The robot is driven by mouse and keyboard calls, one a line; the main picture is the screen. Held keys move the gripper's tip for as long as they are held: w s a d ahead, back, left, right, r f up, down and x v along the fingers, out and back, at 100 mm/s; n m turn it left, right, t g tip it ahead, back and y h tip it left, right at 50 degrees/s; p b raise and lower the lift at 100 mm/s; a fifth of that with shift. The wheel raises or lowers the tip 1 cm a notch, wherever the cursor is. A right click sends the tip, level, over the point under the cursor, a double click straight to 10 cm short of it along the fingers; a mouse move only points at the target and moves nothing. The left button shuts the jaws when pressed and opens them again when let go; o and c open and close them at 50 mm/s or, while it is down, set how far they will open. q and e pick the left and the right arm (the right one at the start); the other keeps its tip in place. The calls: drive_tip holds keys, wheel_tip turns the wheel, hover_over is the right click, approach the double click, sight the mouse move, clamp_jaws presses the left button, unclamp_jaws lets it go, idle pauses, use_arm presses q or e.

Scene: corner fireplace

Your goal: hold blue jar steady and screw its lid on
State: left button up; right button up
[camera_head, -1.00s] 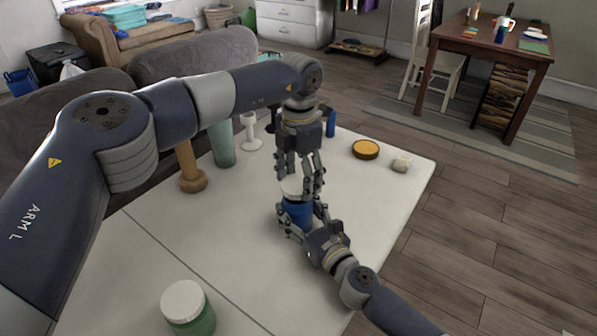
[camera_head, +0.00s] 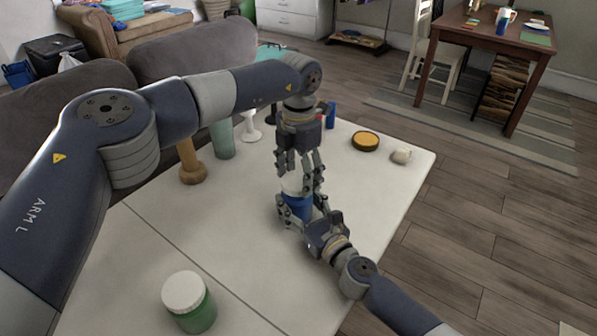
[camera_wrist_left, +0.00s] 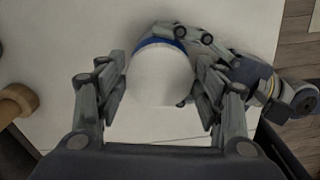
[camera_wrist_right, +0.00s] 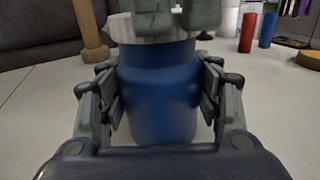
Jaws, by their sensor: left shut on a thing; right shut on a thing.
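The blue jar (camera_head: 297,206) stands upright on the white table, and its body fills the middle of the right wrist view (camera_wrist_right: 158,95). My right gripper (camera_head: 300,208) is shut around the jar's body from the front right. The white lid (camera_head: 293,185) sits on top of the jar; from above it shows in the left wrist view (camera_wrist_left: 160,78). My left gripper (camera_head: 299,182) points straight down and is shut on the lid. In the right wrist view the lid (camera_wrist_right: 125,28) rests at the jar's mouth; how far it is threaded cannot be told.
A green jar with a white lid (camera_head: 188,302) stands at the table's front. A wooden post (camera_head: 190,163), a green cylinder (camera_head: 222,140), a white stand (camera_head: 250,127), an orange-topped round tin (camera_head: 365,141) and a small pale object (camera_head: 401,156) stand farther back.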

use_arm(q)
drive_tip(key=shift+f, duration=0.5)
idle(0.3)
use_arm(e)
clamp_jaws()
use_arm(q)
drive_tip(key=m, duration=0.4)
drive_tip(key=shift+s+f+m, duration=0.1)
drive_tip(key=shift+m, duration=0.2)
drive_tip(key=m, duration=0.3)
drive_tip(key=shift+s+m, duration=0.1)
drive_tip(key=shift+m, duration=0.2)
drive_tip(key=m, duration=0.5)
drive_tip(key=shift+s+m, duration=0.1)
drive_tip(key=shift+m, duration=0.2)
drive_tip(key=m, duration=0.5)
drive_tip(key=shift+a+m, duration=0.1)
drive_tip(key=shift+m, duration=0.2)
drive_tip(key=m, duration=0.3)
drive_tip(key=shift+s+m, duration=0.1)
drive_tip(key=shift+m, duration=0.3)
drive_tip(key=m, duration=0.3)
drive_tip(key=shift+a+m, duration=0.15)
drive_tip(key=shift+m, duration=0.25)
drive_tip(key=m, duration=0.6)
drive_tip(key=shift+a+m, duration=0.15)
drive_tip(key=shift+m, duration=0.25)
